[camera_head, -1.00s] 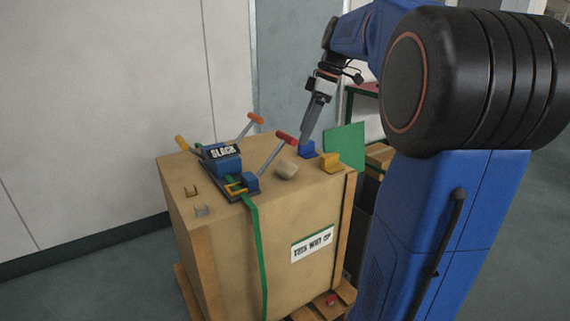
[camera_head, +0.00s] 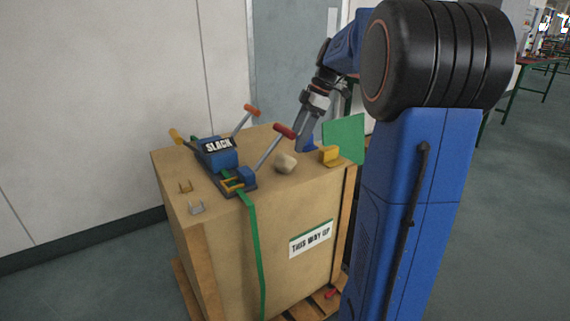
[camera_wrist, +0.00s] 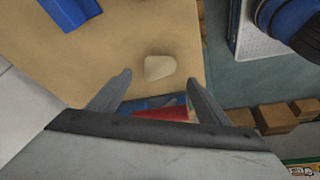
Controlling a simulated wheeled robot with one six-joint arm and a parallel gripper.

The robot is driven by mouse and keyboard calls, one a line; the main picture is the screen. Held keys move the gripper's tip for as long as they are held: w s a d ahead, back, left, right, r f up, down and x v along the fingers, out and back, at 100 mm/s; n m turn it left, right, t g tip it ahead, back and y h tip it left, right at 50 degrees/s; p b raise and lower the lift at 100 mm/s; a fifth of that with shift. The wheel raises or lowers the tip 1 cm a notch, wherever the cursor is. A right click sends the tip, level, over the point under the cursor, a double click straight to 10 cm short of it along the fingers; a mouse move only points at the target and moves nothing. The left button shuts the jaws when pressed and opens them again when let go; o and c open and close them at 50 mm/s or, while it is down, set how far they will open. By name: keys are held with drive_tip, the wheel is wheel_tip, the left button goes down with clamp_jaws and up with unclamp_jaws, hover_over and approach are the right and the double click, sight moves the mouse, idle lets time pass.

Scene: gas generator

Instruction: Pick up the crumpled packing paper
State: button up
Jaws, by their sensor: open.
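The crumpled packing paper (camera_head: 286,163) is a small pale beige lump on top of the wooden crate (camera_head: 285,200), close to the tensioner's red-tipped handle. My gripper (camera_head: 302,143) points down over the crate top, just behind and right of the paper in the head view. In the wrist view my gripper (camera_wrist: 158,80) is open and empty. The paper (camera_wrist: 160,67) shows there between the fingertips and slightly beyond them, with clear gaps on both sides. It is not touched by either finger in that view.
A blue strap tensioner (camera_head: 218,155) marked SLACK, with raised red and orange-tipped handles, stands left of the paper. The red handle (camera_wrist: 160,114) shows between the fingers.

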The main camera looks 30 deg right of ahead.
sight(289, 154)
drive_tip(key=shift+x, duration=3.7)
drive_tip(key=shift+a, duration=0.1)
drive_tip(key=c, duration=1.1)
drive_tip(key=shift+r, duration=0.1)
